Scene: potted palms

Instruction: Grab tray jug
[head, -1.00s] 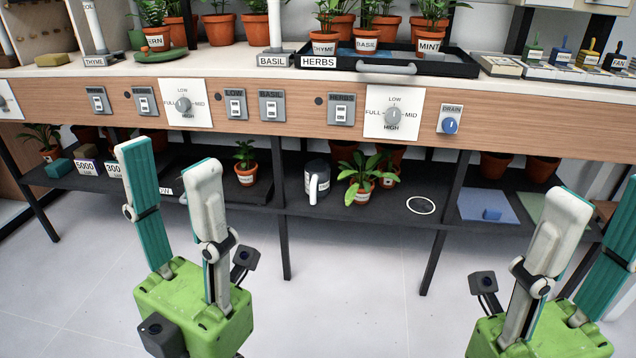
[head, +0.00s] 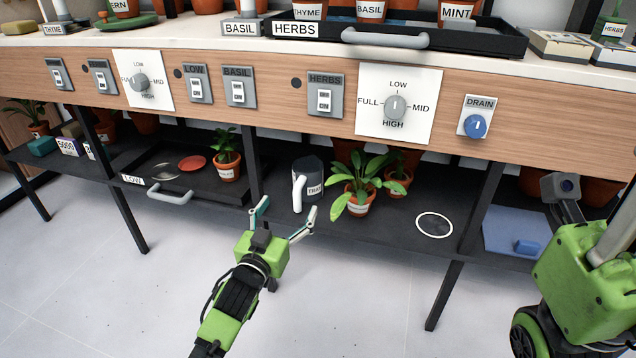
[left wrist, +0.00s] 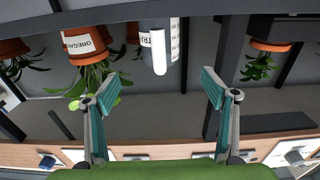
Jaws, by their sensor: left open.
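The tray jug (head: 313,180) is dark grey with a white handle and a white label, partly readable. It stands upright on the lower shelf. Its handle faces my left gripper (head: 289,208), which is open and empty just in front of the shelf. In the left wrist view, which is upside down, the jug (left wrist: 174,42) and its handle show beyond and between the two open fingers of the left gripper (left wrist: 158,92), apart from them. My right gripper's green body (head: 585,275) is at the right edge; its fingertips are cut off.
A leafy potted plant (head: 359,190) stands close right of the jug. A black shelf leg (head: 252,165) and a small potted plant (head: 228,165) are to its left. A white ring mark (head: 434,224) lies on bare shelf to the right. The counter (head: 270,65) overhangs the shelf.

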